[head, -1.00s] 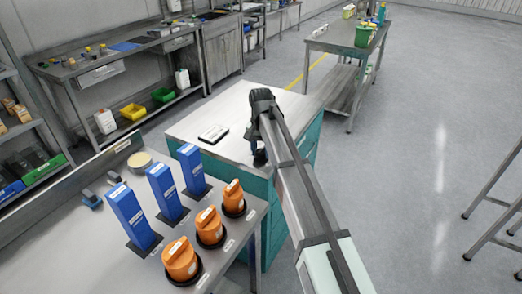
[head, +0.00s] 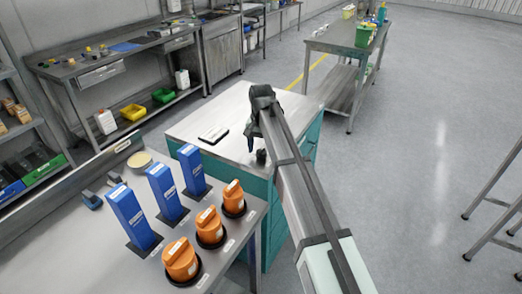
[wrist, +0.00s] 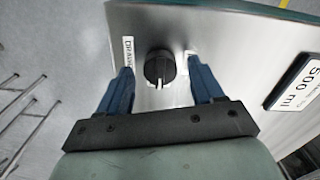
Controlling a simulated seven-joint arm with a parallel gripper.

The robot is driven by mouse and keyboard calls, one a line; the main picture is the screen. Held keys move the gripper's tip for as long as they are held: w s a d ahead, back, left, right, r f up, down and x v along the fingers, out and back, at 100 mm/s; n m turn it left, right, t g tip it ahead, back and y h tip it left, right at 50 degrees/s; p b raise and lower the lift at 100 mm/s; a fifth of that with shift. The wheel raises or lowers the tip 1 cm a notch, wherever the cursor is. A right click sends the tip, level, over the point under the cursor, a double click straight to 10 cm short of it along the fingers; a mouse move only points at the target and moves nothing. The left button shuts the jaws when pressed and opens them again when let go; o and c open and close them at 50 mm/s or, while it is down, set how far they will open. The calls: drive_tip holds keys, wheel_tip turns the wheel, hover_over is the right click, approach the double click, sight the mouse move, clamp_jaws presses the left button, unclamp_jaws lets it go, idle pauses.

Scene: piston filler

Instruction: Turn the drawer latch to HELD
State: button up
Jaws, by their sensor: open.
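The drawer latch is a round black knob (wrist: 160,68) with a white pointer mark, set on a metal panel in the wrist view. A partly readable label starting "DRAW" (wrist: 128,52) is at its left, and a small white label (wrist: 189,60) is at its right, too small to read. My gripper (wrist: 162,80) is open, with one blue finger on each side of the knob and a gap to it visible. In the head view, my gripper (head: 250,138) is over the teal-sided cabinet (head: 212,125), and a small dark knob (head: 261,156) shows beside it.
A "500 ml" plate (wrist: 298,83) is on the panel at the right. In the head view, blue blocks (head: 166,192) and orange knobs (head: 210,227) stand on the near bench. Open floor (head: 430,130) lies to the right.

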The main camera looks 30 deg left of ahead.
sight(261, 152)
wheel_tip(261, 152, up, 12)
drive_tip(key=shift+r, duration=0.2)
idle(0.7)
drive_tip(key=w+d+f+m, duration=0.1)
drive_tip(key=w+d+f, duration=0.2)
drive_tip(key=d+f, duration=0.85)
drive_tip(key=w+d+f, duration=0.2)
drive_tip(key=d+f, duration=0.8)
drive_tip(key=d, duration=0.3)
drive_tip(key=s+d+f, duration=0.3)
drive_tip(key=d+f, duration=0.2)
drive_tip(key=d, duration=0.3)
drive_tip(key=s+d+f+m, duration=0.1)
drive_tip(key=s+d+f, duration=0.2)
drive_tip(key=d+f, duration=0.45)
drive_tip(key=s+d+f, duration=0.3)
drive_tip(key=d+f, duration=0.1)
drive_tip(key=d, duration=0.6)
drive_tip(key=s+d+f, duration=0.4)
drive_tip(key=s+d, duration=0.2)
drive_tip(key=d, duration=0.1)
drive_tip(key=s+f+g, duration=0.3)
drive_tip(key=s+f, duration=0.7)
drive_tip(key=s, duration=0.4)
drive_tip(key=s+f+g, duration=0.3)
drive_tip(key=s+f, duration=0.7)
drive_tip(key=s, duration=0.5)
drive_tip(key=shift+a+m+g, duration=0.2)
drive_tip(key=shift+m+g, duration=0.2)
